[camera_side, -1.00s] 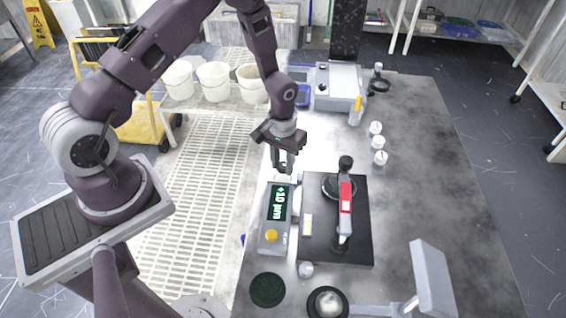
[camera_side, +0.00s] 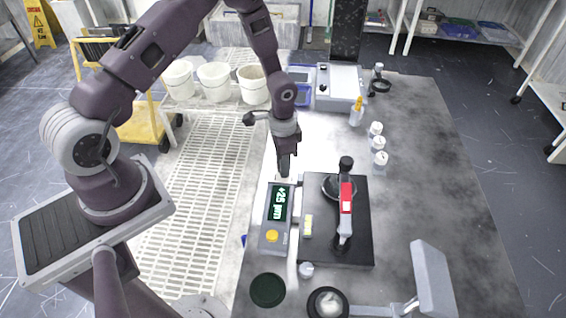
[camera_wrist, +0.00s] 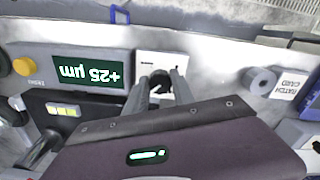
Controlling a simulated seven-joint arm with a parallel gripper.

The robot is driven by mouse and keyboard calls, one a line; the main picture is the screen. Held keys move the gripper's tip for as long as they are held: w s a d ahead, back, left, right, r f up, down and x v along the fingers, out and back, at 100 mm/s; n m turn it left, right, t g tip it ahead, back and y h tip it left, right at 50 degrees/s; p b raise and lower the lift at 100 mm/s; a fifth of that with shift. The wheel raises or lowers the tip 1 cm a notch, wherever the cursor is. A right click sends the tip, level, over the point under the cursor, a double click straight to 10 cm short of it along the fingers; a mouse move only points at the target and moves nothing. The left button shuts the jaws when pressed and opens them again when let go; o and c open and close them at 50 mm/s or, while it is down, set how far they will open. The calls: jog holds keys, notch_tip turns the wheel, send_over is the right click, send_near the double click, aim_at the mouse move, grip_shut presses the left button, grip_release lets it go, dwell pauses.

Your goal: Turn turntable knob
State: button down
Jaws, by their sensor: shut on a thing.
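A small black knob (camera_wrist: 160,77) sits on a white plate (camera_wrist: 150,61) beside the grey readout box (camera_wrist: 35,62). My gripper (camera_wrist: 161,89) is shut on the knob, with a finger on either side of it in the wrist view. In the side view my gripper (camera_side: 284,174) points down at the far end of the readout box (camera_side: 268,238), and its fingers hide the knob there. The box's green display (camera_side: 278,204) reads +25 µm. A yellow button (camera_side: 271,237) is at the box's near end.
A black platform (camera_side: 345,258) with a red-labelled arm (camera_side: 345,200) stands just right of the box. Its small indicator (camera_side: 308,225) shows lit yellow-green bars. White bottles (camera_side: 379,163) and a grey machine (camera_side: 340,84) stand farther back.

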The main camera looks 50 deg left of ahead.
jog(key=shift+w+m, duration=0.1)
jog(key=shift+m, duration=0.3)
jog(key=c, duration=1.1)
grip_release()
jog(key=shift+o, duration=0.2)
jog(key=shift+r, duration=0.1)
